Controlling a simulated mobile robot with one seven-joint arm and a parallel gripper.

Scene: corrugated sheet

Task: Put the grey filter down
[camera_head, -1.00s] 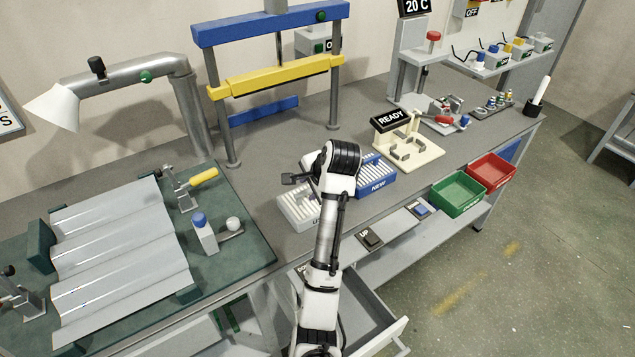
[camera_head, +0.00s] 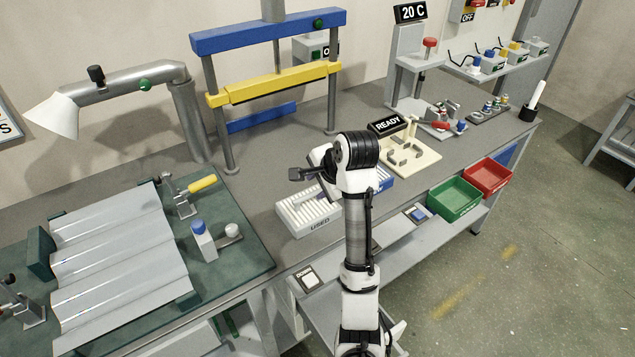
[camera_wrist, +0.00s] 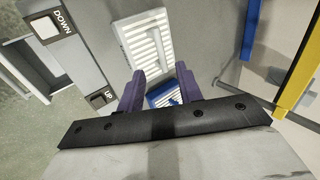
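My gripper (camera_head: 298,175) hangs over the bench, beside and above the white USED tray (camera_head: 322,226). In the wrist view my two purple fingers (camera_wrist: 159,92) stand apart, and I see nothing held between them. The USED tray also shows in the wrist view (camera_wrist: 127,47), beyond the fingers, with rows of pale slats. The blue NEW tray (camera_head: 385,186) is partly hidden behind my arm in the head view; it shows between my fingers in the wrist view (camera_wrist: 166,104). I cannot pick out a separate grey filter in either view.
A blue and yellow press (camera_head: 270,85) stands behind the trays. A READY stand (camera_head: 425,160), a green bin (camera_head: 454,196) and a red bin (camera_head: 488,178) are to the right. A corrugated sheet (camera_head: 115,260) lies at left. Bare bench lies between press and trays.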

